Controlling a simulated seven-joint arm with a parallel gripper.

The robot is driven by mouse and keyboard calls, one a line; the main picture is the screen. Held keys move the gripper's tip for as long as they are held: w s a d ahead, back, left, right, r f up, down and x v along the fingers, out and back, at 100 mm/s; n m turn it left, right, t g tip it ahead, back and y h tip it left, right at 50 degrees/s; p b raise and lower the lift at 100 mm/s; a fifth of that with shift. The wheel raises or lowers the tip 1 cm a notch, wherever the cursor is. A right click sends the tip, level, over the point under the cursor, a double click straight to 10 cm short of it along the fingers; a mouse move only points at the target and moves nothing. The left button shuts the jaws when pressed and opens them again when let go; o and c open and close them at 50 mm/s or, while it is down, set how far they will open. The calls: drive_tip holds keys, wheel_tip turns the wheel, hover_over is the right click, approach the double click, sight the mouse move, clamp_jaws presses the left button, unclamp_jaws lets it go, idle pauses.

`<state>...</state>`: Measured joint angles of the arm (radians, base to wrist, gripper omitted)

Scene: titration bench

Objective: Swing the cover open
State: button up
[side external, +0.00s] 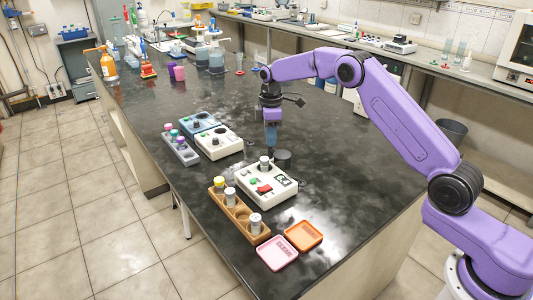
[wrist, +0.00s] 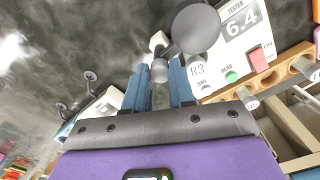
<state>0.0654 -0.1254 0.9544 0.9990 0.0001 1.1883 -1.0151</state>
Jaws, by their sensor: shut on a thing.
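The white tester (side external: 262,190) stands on the dark bench, with a red switch, a green button and a display. The cover is a dark round disc (side external: 283,157) at the tester's back edge; it also shows as a grey disc in the wrist view (wrist: 196,29). A white-capped vial (side external: 264,162) stands upright at the tester's back, beside the disc and not under it. My gripper (side external: 271,150) points down there. In the wrist view its blue fingers stand around a small grey knob (wrist: 160,70) next to the disc. The exact contact is hard to see.
A brown rack (side external: 238,216) with several vials stands in front of the tester. Pink (side external: 277,253) and orange (side external: 304,236) trays lie nearby. A second white device (side external: 219,142) and a grey rack (side external: 181,150) stand left. Bench right of the tester is clear.

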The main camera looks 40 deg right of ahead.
drive_tip(key=n, duration=1.1)
drive_tip(key=shift+n, duration=0.3)
drive_tip(key=o, duration=1.4)
drive_tip(key=shift+r, duration=3.5)
